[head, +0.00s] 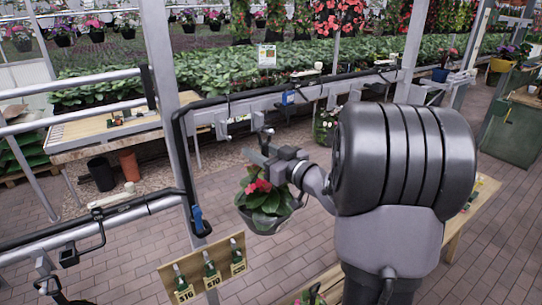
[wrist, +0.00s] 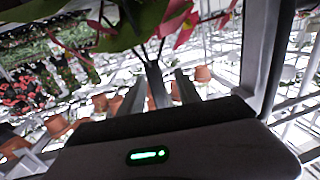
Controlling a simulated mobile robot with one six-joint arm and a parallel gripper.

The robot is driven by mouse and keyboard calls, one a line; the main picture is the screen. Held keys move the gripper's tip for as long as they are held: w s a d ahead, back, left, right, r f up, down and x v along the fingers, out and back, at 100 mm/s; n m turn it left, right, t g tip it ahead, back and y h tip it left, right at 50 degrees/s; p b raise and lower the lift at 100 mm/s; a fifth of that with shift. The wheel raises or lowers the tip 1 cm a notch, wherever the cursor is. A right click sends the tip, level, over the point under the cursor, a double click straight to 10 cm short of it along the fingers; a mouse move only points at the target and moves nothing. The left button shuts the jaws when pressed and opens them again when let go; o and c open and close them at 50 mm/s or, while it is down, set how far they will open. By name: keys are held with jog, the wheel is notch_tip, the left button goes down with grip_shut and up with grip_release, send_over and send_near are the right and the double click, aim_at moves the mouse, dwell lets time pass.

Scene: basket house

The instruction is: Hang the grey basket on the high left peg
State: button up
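The grey basket (head: 262,222), with green leaves and red flowers, hangs upright below my gripper (head: 262,156) in the head view. My gripper seems shut on its hanger, whose small dark hook shows just above the fingers. In the wrist view, leaves and red petals (wrist: 172,14) fill the top, and my fingers (wrist: 165,88) show below them; the exact grip is hard to see. Pale pegs (head: 222,131) sit on the grey rail behind and above my gripper, with another (head: 257,119) to their right. The basket is clear of the rail. Which peg is the high left one is unclear.
A metal post (head: 168,70) stands left of the basket, with a lower rail (head: 90,232) joining it. A price board (head: 210,268) with bottles is below. Another hanging plant (head: 325,125) is behind, right of my gripper. Brick floor lies under the basket.

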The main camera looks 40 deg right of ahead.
jog(key=s+d, duration=0.2)
jog(key=s, duration=1.5)
jog(key=w+f+m+g+h+b, duration=0.1)
jog(key=w+f+m+h+b, duration=0.25)
jog(key=w+h+b, duration=0.35)
jog(key=s+a+f+m+g+b, duration=0.1)
jog(key=a+f+b, duration=0.1)
jog(key=f+b, duration=0.1)
jog(key=s+a+f+m+g+b, duration=0.1)
jog(key=a+f+b, duration=0.1)
jog(key=f, duration=0.1)
jog(key=s+a+f+m+g+h+b, duration=0.1)
jog(key=a+f+g+b, duration=0.1)
jog(key=f+b, duration=0.1)
jog(key=shift+s+a+f+b, duration=0.1)
jog(key=shift+a+f+b, duration=0.2)
jog(key=shift+a, duration=0.1)
jog(key=s+a+f+g+y+b, duration=0.3)
jog(key=s+a+f, duration=0.4)
jog(key=a, duration=0.4)
jog(key=s+a+f+g+y+b, duration=0.3)
jog(key=s+a+f, duration=0.5)
jog(key=a, duration=0.4)
jog(key=shift+s+f+n+g+y+b, duration=0.35)
jog(key=shift+y+b, duration=0.25)
jog(key=shift+y, duration=0.3)
jog(key=shift+w, duration=0.1)
